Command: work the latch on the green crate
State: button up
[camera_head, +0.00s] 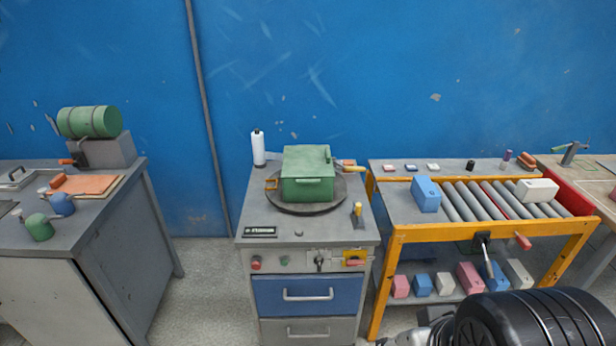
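The green crate (307,190) sits with its lid down on a dark round plate (283,207), on top of the grey cabinet in the middle of the camera_head view. A small orange-yellow loop (271,184) shows at the crate's left side. A pale bar (350,168) sticks out on its right side. A small raised green piece (327,155) stands at the lid's right edge. I cannot tell which of these is the latch, or its state. My gripper is not clearly in view; only a dark part of my arm shows at the bottom right, well away from the crate.
A white bottle (258,149) stands behind the crate to the left, and a small yellow-topped tool (357,210) at front right. A nameplate (260,231) lies at front left. An orange roller table (400,234) stands close on the right. A grey bench (95,215) stands left, across open floor.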

aim_at(353, 168)
jog(key=i+l+u, duration=0.2)
jog(key=i+l, duration=0.7)
jog(key=i+l+u, duration=0.15)
jog(key=i+l, duration=0.8)
jog(key=l, duration=0.1)
